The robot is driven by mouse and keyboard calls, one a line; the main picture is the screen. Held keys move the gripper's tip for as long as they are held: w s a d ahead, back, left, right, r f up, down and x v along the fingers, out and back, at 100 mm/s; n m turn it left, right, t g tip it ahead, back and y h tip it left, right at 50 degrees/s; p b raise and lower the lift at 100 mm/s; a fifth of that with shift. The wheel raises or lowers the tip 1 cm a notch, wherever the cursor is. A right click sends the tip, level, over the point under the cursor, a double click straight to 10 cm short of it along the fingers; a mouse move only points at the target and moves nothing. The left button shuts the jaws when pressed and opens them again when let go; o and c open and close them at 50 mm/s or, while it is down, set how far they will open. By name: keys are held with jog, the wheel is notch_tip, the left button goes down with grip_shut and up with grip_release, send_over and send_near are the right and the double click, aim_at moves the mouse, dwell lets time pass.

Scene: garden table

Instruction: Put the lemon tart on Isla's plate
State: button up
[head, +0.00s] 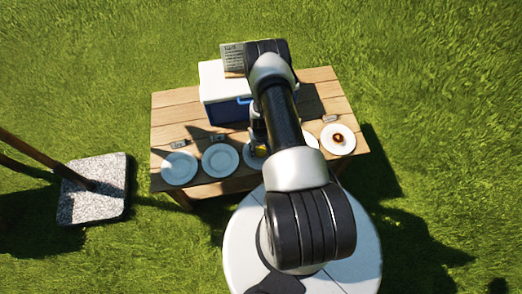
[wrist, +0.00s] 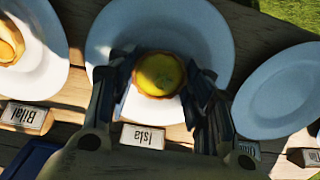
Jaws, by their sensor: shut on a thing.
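The lemon tart (wrist: 158,74), a small round yellow tart with a brown crust, is between the two fingers of my gripper (wrist: 160,84), which is shut on it. In the wrist view, it is over the part of Isla's plate (wrist: 120,25) nearer the name card "Isla" (wrist: 143,136). I cannot tell whether the tart touches the plate. In the head view, a bit of the yellow tart (head: 261,148) shows beside my arm, over a partly hidden plate (head: 250,161). My arm covers most of the gripper there.
Bilal's plate (wrist: 40,75) holds a pastry (wrist: 10,42) at the wrist view's left. An empty plate (wrist: 275,95) is to the right. A blue-and-white cooler (head: 212,82) stands on the wooden table (head: 172,113). A plate (head: 338,151) with a brown pastry is at the right end.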

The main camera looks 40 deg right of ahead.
jog(key=shift+f, duration=0.1)
jog(key=o, duration=0.6)
jog(key=shift+f, duration=0.1)
jog(key=o, duration=0.4)
jog(key=shift+o, duration=0.2)
